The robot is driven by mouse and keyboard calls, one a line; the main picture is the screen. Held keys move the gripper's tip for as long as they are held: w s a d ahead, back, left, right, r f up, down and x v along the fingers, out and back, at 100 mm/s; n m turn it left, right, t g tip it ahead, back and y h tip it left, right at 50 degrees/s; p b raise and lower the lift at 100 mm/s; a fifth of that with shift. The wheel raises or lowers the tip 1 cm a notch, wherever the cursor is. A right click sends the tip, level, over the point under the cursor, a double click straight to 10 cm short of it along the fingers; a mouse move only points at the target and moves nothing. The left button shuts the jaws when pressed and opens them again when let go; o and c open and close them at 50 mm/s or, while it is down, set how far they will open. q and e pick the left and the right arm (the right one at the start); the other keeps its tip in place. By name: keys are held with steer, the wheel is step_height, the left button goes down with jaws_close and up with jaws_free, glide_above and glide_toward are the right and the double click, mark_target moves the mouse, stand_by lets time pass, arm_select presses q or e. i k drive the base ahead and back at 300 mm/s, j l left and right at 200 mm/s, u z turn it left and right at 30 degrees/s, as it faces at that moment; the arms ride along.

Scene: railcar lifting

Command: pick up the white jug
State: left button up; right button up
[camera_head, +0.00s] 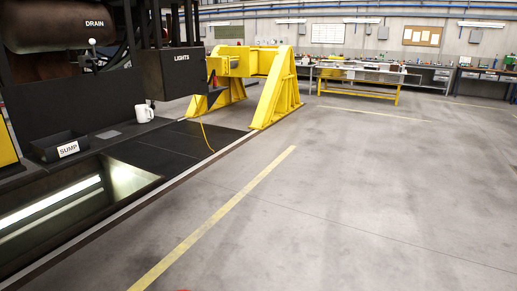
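A small white jug (144,113) stands upright on a dark ledge at the left, in front of black machinery. Its handle shows on its right side. Nothing touches it from above. Neither of my grippers shows in the head view. A small red patch shows at the bottom edge, too little of it to tell what it is.
A black tray (61,146) labelled SUMP sits left of the jug. A LIGHTS box (171,73) hangs above it. A dark pit with a reflective surface (70,205) lies in front. Yellow stands (276,92) rise behind. The grey floor (340,200) at right is clear.

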mark_target(142, 111)
steer(key=i+l, duration=0.1)
steer(key=i, duration=0.35)
steer(key=i+l+z, duration=0.1)
steer(key=i, duration=0.3)
steer(key=i+j+u, duration=0.2)
steer(key=i+u, duration=0.6)
steer(key=u, duration=0.15)
steer(key=i+l+u, duration=0.15)
steer(key=i+u, duration=0.35)
steer(key=k, duration=0.05)
